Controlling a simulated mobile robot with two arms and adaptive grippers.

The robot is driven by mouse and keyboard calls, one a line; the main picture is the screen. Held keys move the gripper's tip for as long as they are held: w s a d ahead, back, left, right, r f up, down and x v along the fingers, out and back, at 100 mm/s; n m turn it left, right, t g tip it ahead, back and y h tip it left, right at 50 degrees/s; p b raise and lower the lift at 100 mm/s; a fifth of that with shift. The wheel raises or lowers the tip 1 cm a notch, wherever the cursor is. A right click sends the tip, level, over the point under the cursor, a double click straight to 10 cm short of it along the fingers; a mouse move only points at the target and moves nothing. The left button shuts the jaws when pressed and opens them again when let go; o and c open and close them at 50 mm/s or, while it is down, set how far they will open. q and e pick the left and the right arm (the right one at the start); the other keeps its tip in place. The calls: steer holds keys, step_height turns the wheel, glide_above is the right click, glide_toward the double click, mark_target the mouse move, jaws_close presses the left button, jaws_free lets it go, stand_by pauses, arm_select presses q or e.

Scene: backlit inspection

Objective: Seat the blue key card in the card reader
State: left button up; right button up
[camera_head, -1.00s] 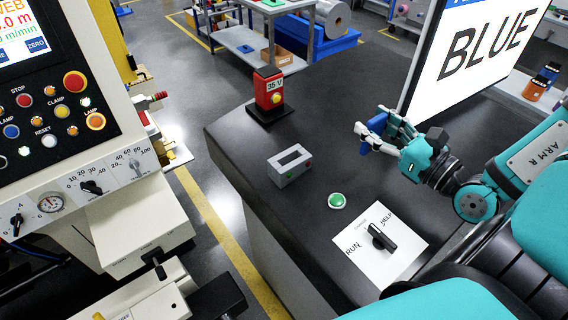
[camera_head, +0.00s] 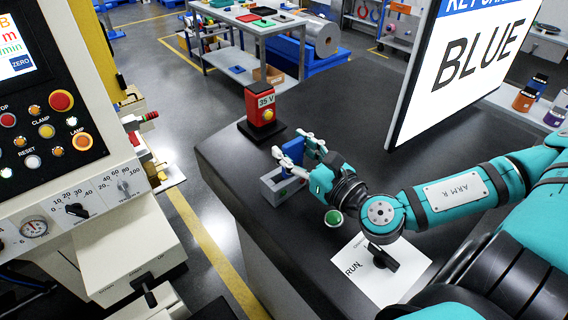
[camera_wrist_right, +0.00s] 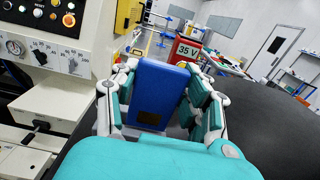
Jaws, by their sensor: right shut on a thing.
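My right gripper (camera_head: 292,146) is shut on the blue key card (camera_head: 283,172) and holds it directly over the grey card reader (camera_head: 270,192). In the right wrist view the card (camera_wrist_right: 160,88) stands upright between the two fingers of the right gripper (camera_wrist_right: 165,100), with a dark patch low on its face. The card's lower edge is at the reader's top; I cannot tell whether it is in the slot, as the gripper covers part of it. My left gripper is not in view.
A red 35 V box (camera_head: 262,110) stands behind the reader. A green button (camera_head: 333,219) and a black rotary knob (camera_head: 382,257) on a white plate are in front. A large screen (camera_head: 455,60) reading BLUE stands at right. The dark table (camera_head: 225,150) is clear to the left.

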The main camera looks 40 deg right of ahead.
steer(key=shift+w+a+f, duration=0.15)
steer(key=shift+w+a, duration=0.4)
steer(key=shift+a, duration=0.3)
step_height(320, 180, down, 3)
steer(key=shift+p, duration=0.3)
steer(key=shift+f, duration=0.2)
steer(key=shift+f, duration=0.2)
steer(key=o, duration=0.9)
steer(key=shift+r, duration=0.1)
steer(key=shift+o, duration=0.2)
